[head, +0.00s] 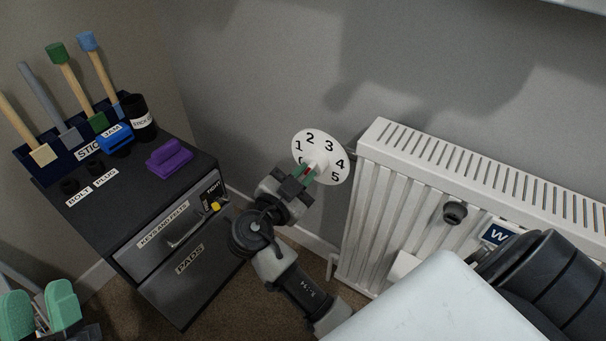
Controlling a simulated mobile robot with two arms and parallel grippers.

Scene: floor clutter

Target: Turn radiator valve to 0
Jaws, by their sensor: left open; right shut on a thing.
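The radiator valve has a round white dial (336,151) with black numerals up to 5, at the left end of the radiator. The numerals 1 to 5 are legible; the mark below the 1 is partly hidden by my gripper. My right gripper (312,171) is shut on the valve's knob at the dial's middle. The knob is mostly hidden by the fingers, and I cannot tell which number it points to. My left gripper (40,310), with green fingers, is open and empty at the lower left, away from the valve.
The white radiator (480,170) stands against the grey wall to the right, with a dark round knob (455,212) on its front. A dark cabinet (120,215) on the left has drawers and holds a purple handled block (169,158), a black cup (139,118) and a tool rack.

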